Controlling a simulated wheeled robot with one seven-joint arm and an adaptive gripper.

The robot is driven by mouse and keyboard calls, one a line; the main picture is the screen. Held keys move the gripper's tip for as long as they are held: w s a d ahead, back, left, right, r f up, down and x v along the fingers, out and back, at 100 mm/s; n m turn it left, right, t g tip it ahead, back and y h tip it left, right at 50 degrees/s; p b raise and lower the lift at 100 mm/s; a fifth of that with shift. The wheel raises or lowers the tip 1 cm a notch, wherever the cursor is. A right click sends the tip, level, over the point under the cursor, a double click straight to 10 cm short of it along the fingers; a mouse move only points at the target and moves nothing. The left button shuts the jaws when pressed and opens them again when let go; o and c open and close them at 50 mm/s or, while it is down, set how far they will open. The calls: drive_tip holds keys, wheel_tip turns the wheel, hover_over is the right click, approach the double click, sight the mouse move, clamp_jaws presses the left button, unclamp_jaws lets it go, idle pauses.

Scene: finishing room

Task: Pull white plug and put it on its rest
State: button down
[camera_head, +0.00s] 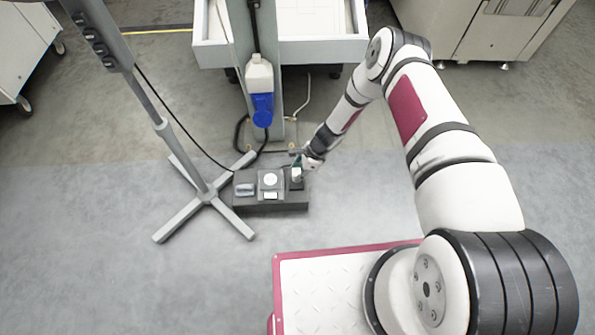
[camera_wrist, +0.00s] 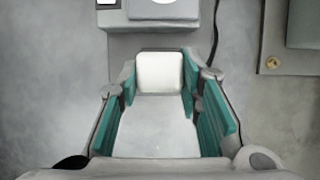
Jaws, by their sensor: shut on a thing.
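My gripper (camera_head: 297,165) is at the right end of a low dark block (camera_head: 270,205) on the floor. In the wrist view, the teal-lined fingers (camera_wrist: 160,88) are closed on both sides of the white plug (camera_wrist: 160,70). The plug shows small and partly hidden in the head view (camera_head: 296,173). A grey socket box with a round white face (camera_head: 270,179) sits mid-block, left of the plug; its edge shows at the top of the wrist view (camera_wrist: 165,12). I cannot tell whether the plug touches the block, and its rest is not clearly distinguishable.
A small grey item (camera_head: 245,190) sits on the block's left end. A stand with crossed feet (camera_head: 207,198) is close on the left. A post with a blue and white bottle (camera_head: 261,90) rises behind. Black cables run nearby.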

idle(0.3)
drive_tip(key=shift+f+b, duration=2.25)
drive_tip(key=shift+f, duration=0.05)
drive_tip(key=c, duration=1.1)
unclamp_jaws()
drive_tip(key=shift+o, duration=0.2)
drive_tip(key=shift+r, duration=0.15)
drive_tip(key=v, duration=1.1)
drive_tip(key=shift+d+r, duration=0.25)
drive_tip(key=shift+r, duration=0.1)
